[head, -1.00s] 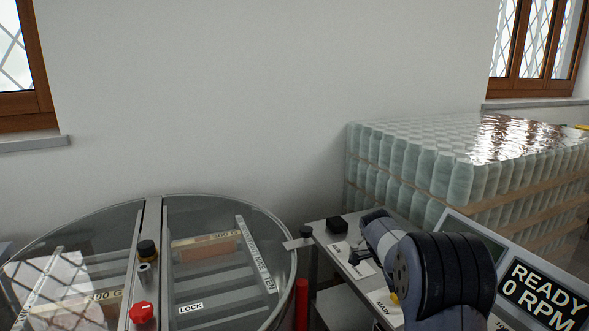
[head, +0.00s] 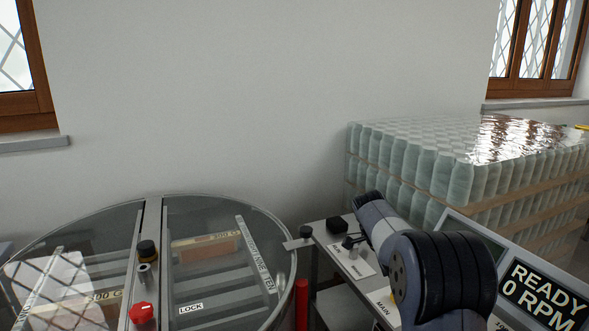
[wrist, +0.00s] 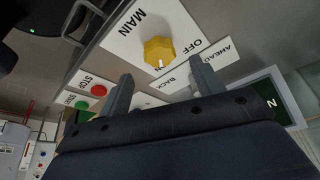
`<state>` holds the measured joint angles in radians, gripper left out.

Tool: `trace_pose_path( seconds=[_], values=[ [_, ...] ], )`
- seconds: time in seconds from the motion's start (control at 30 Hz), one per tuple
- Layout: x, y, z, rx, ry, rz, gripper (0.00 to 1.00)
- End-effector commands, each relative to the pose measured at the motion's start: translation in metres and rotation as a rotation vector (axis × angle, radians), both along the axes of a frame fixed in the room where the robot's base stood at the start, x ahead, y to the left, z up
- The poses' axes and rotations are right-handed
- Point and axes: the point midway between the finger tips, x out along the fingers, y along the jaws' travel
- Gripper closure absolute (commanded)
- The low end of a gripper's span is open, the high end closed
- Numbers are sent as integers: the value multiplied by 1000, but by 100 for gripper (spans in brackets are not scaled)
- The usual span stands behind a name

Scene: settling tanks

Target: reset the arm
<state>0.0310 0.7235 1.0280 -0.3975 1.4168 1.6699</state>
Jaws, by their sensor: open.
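My gripper (wrist: 160,92) is open and empty in the wrist view, its two fingers apart. Beyond and between the fingertips is a yellow knob (wrist: 158,52) on a white plate (wrist: 128,38) marked MAIN and OFF. In the head view my arm is bent over the control panel at the lower right, and the gripper itself is hidden there behind the arm links.
A round tank with a clear lid (head: 215,262) stands at left, with a red knob (head: 141,313) on its bar. Wrapped bottles (head: 425,165) stack behind the panel. A screen (head: 543,296) reads READY 0 RPM. Green (wrist: 82,105) and red (wrist: 99,90) buttons sit near the left finger.

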Motion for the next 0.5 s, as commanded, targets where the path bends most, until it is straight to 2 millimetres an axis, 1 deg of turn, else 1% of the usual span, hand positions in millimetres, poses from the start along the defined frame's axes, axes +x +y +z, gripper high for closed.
trace_pose_path(
  seconds=[0.03,0.23,0.27,0.3,0.5],
  values=[
    [-1,-5,-11,0,4,-2,37],
    [-2,-20,-48,-1,4,-1,37],
    [-2,-22,-51,0,2,8,37],
    [-3,-20,-47,0,-1,55,37],
    [-4,-20,-47,0,-1,244,37]
  ],
)
